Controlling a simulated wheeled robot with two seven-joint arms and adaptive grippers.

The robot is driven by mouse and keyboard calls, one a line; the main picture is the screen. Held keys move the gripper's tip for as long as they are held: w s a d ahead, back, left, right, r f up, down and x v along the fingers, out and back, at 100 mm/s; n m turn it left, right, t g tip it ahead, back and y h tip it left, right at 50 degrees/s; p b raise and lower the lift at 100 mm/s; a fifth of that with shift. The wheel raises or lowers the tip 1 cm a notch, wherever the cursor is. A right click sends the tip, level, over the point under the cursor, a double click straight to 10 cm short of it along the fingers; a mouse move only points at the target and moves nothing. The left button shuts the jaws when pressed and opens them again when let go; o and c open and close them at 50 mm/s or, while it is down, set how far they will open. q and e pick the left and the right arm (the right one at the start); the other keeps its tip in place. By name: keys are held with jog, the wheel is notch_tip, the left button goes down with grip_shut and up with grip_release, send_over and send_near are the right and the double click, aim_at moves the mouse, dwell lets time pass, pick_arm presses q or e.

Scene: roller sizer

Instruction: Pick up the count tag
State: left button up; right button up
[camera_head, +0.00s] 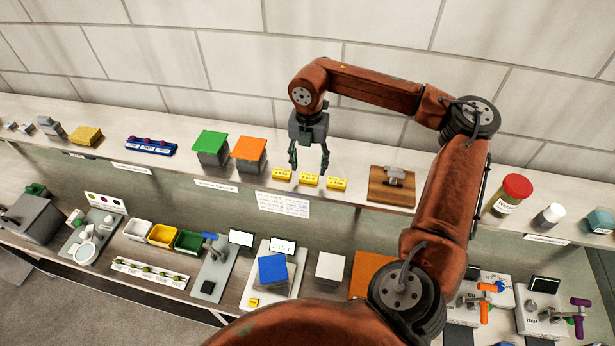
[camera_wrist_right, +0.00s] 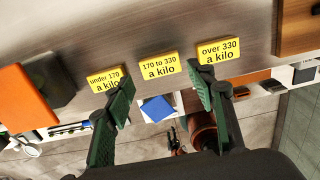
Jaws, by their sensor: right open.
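Three yellow tags with black print lie in a row on the upper shelf: the left tag (camera_head: 282,175) reads "under 170 a kilo", the middle tag (camera_head: 309,180) "170 to 330 a kilo", and the right tag (camera_head: 337,184) "over 330 a kilo". The words are legible in the right wrist view, where the middle tag (camera_wrist_right: 160,66) lies between the finger lines. My right gripper (camera_head: 309,168) is open and empty, pointing down over the row. Its fingers (camera_wrist_right: 160,78) appear apart from the middle tag; the left finger partly covers the left tag (camera_wrist_right: 104,80). My left gripper is not seen.
An orange-topped box (camera_head: 249,153) stands left of the tags, and a wooden board (camera_head: 391,192) lies to their right. The lower counter holds a blue-topped block (camera_head: 273,270), a small yellow piece (camera_head: 253,302) and coloured bins (camera_head: 163,236). A wall rises behind the shelf.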

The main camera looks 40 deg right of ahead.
aim_at(309, 176)
jog(key=shift+d+f+p, duration=0.1)
jog(key=shift+f+p, duration=0.5)
jog(key=shift+f, duration=1.45)
jog(key=shift+c, duration=0.2)
jog(key=c, duration=0.7)
